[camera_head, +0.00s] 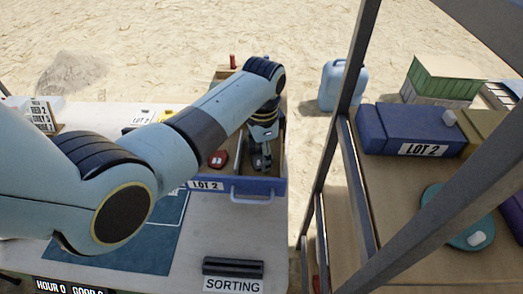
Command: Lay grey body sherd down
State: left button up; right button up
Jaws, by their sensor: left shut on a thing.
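My left arm reaches in from the left across the white table. My left gripper (261,158) points down inside the blue-fronted LOT 2 tray (225,186), in its right part. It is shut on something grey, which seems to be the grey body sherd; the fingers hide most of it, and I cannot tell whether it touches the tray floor. A red piece (217,159) lies in the tray to the left of the gripper, with a divider (239,152) between them. My right gripper is not in view.
A dark blue mat (150,245) lies on the table, partly under my arm. A black holder (233,266) with a SORTING label stands at the front. At right, a dark frame post (340,150) rises before a shelf with a blue LOT 2 box (400,130) and a teal disc (455,215).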

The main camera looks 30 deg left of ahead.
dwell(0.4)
pick_arm(q)
jog(key=o, duration=1.2)
notch_tip(320, 180, up, 12)
jog(key=shift+d, duration=0.15)
